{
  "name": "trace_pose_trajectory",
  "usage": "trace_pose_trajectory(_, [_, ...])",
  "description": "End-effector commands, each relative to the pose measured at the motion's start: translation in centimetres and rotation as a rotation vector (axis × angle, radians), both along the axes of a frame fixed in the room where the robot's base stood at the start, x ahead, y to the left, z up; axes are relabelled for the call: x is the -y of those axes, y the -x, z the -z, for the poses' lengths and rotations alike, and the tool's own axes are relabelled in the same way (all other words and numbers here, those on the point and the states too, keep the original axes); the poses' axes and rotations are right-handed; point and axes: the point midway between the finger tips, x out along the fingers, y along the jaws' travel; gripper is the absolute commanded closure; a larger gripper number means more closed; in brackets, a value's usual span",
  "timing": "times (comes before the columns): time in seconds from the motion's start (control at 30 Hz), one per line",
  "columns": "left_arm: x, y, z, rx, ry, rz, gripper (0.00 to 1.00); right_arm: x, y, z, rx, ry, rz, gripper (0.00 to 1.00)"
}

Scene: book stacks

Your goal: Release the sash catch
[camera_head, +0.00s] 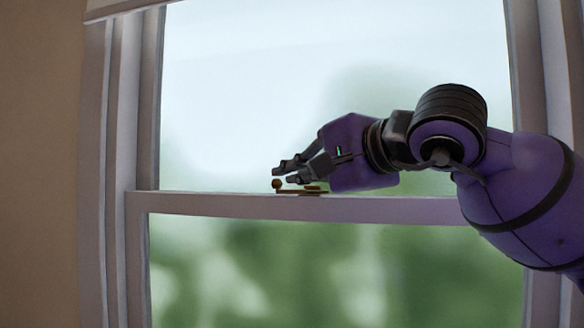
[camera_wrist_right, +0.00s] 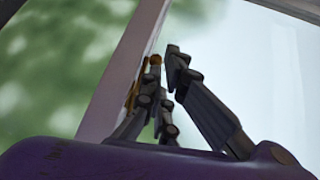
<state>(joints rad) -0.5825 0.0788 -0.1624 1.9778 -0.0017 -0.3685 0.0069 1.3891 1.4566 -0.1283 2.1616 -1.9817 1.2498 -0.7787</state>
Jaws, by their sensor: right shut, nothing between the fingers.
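The sash catch (camera_head: 312,191) is a small brass-brown fitting on top of the window's meeting rail (camera_head: 400,209). Its lever lies along the rail, with a round knob (camera_head: 277,184) at the left end. In the right wrist view the knob (camera_wrist_right: 155,60) shows just left of the fingertips, and part of the catch (camera_wrist_right: 130,97) is hidden behind the fingers. My right gripper (camera_head: 283,174) reaches in from the right, just above the catch and close to the knob. It is shut and empty; I cannot tell whether it touches the knob. My left gripper is out of view.
The rail runs between the left window frame (camera_head: 112,150) and the right frame (camera_head: 527,80). Glass panes (camera_head: 250,90) lie above and below it. A plain beige wall (camera_head: 40,160) is on the left. The rail left of the knob is clear.

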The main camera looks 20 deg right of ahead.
Motion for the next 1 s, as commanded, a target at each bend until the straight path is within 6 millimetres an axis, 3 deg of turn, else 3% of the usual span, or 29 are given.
trace_pose_trajectory(0.23, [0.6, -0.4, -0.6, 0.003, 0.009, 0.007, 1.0, -0.7, -2.3, 0.4, 0.0, 0.0, 0.0, 1.0])
trace_pose_trajectory(1.0, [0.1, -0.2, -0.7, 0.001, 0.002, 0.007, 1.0, -1.0, -3.7, 0.6, -0.001, 0.0, 0.001, 1.0])
